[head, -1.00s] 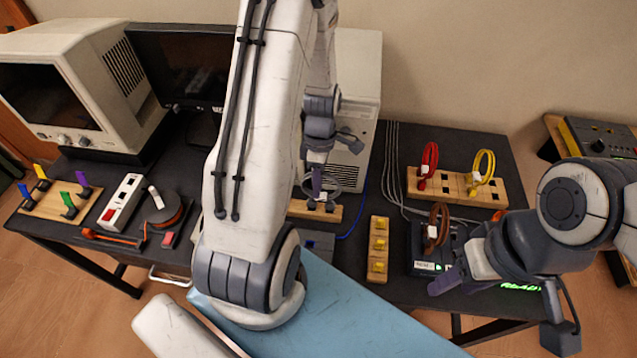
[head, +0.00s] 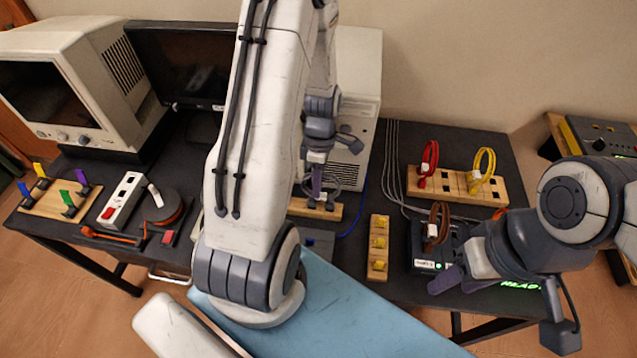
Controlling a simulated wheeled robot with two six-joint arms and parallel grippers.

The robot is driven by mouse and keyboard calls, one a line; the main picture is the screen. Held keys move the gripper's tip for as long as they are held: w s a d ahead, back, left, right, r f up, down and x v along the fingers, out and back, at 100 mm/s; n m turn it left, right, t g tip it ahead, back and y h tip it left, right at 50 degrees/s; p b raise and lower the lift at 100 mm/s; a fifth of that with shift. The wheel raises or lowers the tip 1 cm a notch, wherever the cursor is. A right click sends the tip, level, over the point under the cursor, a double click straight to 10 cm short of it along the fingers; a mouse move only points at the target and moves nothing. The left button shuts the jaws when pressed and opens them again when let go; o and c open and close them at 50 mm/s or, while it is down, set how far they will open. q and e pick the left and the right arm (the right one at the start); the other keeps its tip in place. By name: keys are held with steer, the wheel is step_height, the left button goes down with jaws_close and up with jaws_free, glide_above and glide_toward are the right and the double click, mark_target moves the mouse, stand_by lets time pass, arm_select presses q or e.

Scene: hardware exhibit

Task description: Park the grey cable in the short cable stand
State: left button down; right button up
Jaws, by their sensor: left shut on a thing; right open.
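The grey cable (head: 352,181) is a small dark grey loop behind my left gripper's fingers. My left gripper (head: 317,196) points down and is shut on the cable, right over a short wooden stand (head: 299,208) with dark slots, which I take for the short cable stand. The fingertips and the cable's lower end hide part of the stand; I cannot tell whether the cable's end is inside a slot. My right gripper (head: 497,287) is open and empty near the table's front right, by a dark box with a brown cable loop (head: 437,222).
A longer wooden stand (head: 455,187) at the back right holds a red loop (head: 429,157) and a yellow loop (head: 484,168). A wooden strip with yellow parts (head: 377,261) stands right of my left gripper. A beige computer case (head: 360,95) is behind it.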

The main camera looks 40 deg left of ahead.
arm_select(q)
steer(key=shift+f, duration=0.25)
stand_by(0.5)
steer(key=shift+c, duration=0.5)
jaws_free()
steer(key=shift+r, duration=0.15)
step_height(320, 180, up, 7)
steer(key=w+p, duration=0.1)
steer(key=p, duration=0.5)
steer(key=shift+w+a+p, duration=0.15)
steer(key=shift+a+p, duration=0.15)
steer(key=shift+p, duration=0.1)
stand_by(0.4)
